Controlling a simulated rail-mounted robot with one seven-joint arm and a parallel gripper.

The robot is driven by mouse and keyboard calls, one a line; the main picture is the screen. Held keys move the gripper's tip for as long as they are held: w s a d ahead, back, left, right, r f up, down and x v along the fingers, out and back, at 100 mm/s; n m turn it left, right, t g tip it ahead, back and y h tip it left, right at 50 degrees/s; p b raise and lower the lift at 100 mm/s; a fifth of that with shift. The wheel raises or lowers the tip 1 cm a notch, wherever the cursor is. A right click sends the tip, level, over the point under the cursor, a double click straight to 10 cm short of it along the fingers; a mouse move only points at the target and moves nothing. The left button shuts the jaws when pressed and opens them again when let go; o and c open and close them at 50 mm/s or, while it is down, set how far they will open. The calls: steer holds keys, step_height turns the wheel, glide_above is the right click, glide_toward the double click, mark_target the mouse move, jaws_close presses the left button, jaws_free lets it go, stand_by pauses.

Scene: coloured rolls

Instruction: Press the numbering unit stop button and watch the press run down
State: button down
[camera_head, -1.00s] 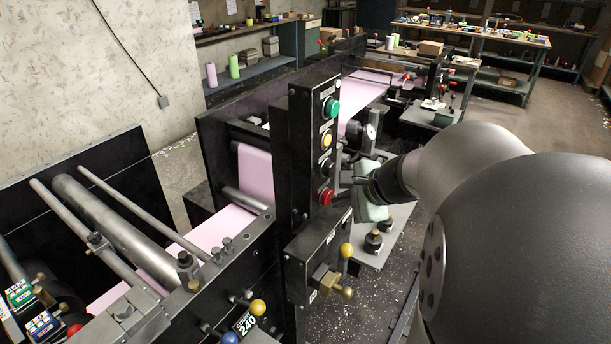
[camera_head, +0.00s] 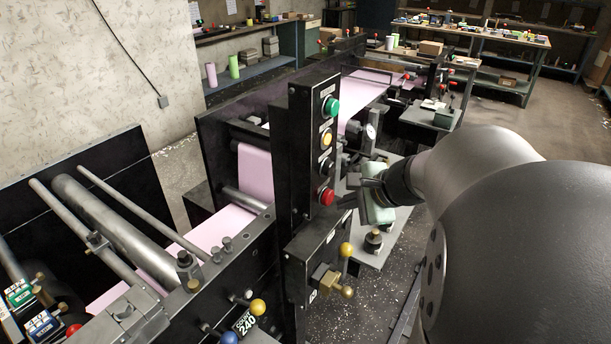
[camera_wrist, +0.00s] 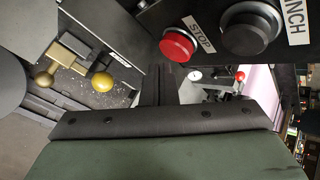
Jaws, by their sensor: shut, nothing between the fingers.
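The red stop button (camera_head: 327,197) is the lowest on a black upright control box (camera_head: 300,160). In the wrist view the red button (camera_wrist: 177,44) sits beside a "STOP" label. My gripper (camera_head: 348,201) is just right of the button in the head view. The press carries a pink web (camera_head: 255,172). Whether the web is moving cannot be told.
Above the red button are a black button (camera_wrist: 250,28) marked "NCH", a yellow button (camera_head: 327,139) and a green button (camera_head: 331,107). A brass fitting (camera_head: 328,281) and a yellow-knobbed lever (camera_head: 346,250) stick out below. The floor at the back right is open.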

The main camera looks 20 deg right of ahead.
steer(key=shift+s, duration=0.1)
steer(key=s+d, duration=0.3)
steer(key=shift+s+d, duration=0.1)
steer(key=shift+s, duration=0.3)
stand_by(0.7)
steer(key=s+a+f+n+g+h, duration=0.2)
steer(key=s+a+n, duration=0.4)
steer(key=n, duration=0.3)
steer(key=s+a+f+n+g+h, duration=0.2)
steer(key=s+a+f+n+g, duration=0.3)
steer(key=s+a+f+n, duration=0.1)
steer(key=s+a+n, duration=0.1)
steer(key=s+n, duration=0.1)
steer(key=n, duration=0.1)
